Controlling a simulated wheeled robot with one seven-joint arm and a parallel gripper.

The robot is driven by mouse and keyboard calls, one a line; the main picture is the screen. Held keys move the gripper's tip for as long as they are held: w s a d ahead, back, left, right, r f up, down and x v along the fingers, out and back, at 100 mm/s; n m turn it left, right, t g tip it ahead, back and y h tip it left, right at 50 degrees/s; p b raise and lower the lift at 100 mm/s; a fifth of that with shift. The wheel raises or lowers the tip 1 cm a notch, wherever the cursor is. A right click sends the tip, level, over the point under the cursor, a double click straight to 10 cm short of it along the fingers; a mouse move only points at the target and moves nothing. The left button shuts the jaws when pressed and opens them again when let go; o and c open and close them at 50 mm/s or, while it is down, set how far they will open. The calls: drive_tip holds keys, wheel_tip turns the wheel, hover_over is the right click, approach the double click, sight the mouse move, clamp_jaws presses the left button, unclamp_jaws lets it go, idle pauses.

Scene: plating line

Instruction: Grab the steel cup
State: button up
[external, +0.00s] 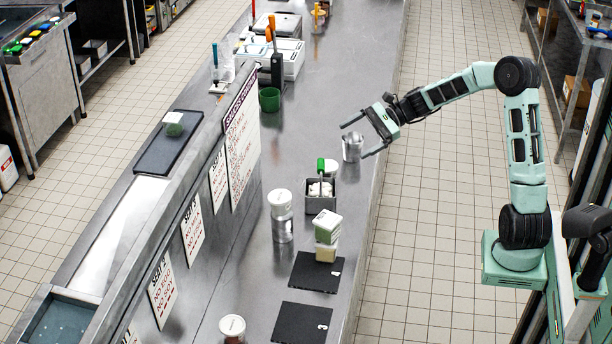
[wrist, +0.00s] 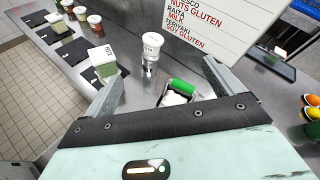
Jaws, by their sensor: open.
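A steel cup (external: 352,148) stands on the steel counter near its right edge in the external view. My gripper (external: 354,139) is open, with its two fingers spread on either side of the cup as seen from there. I cannot tell if either finger touches it. In the wrist view my open gripper (wrist: 167,76) shows its two fingers. I cannot make out this cup there; the gripper body covers the lower part of the picture.
A grey caddy (external: 321,203) with a green-handled tool stands just in front of the cup. A white-lidded container (external: 280,200) sits on a metallic one. A sign panel (external: 240,125) borders the counter's left.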

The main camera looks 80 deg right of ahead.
drive_tip(key=s+d+r+m+t+h+b, duration=0.1)
drive_tip(key=s+d+m+t+h, duration=0.4)
drive_tip(key=d, duration=0.9)
drive_tip(key=s+d+m+t+h+b, duration=0.1)
drive_tip(key=s+d+m+t+h, duration=0.15)
drive_tip(key=s+d+m, duration=0.75)
drive_tip(key=n, duration=0.4)
approach(343, 139)
drive_tip(key=w+p, duration=0.1)
drive_tip(key=w+r+g+p, duration=0.1)
drive_tip(key=p, duration=0.1)
drive_tip(key=shift+a+r+h, duration=0.15)
drive_tip(key=shift+a+h, duration=0.1)
drive_tip(key=shift+a, duration=0.1)
drive_tip(key=shift+w+d+f+p, duration=0.15)
drive_tip(key=shift+w+p, duration=0.7)
drive_tip(key=shift+w, duration=1.5)
drive_tip(key=c, duration=1.1)
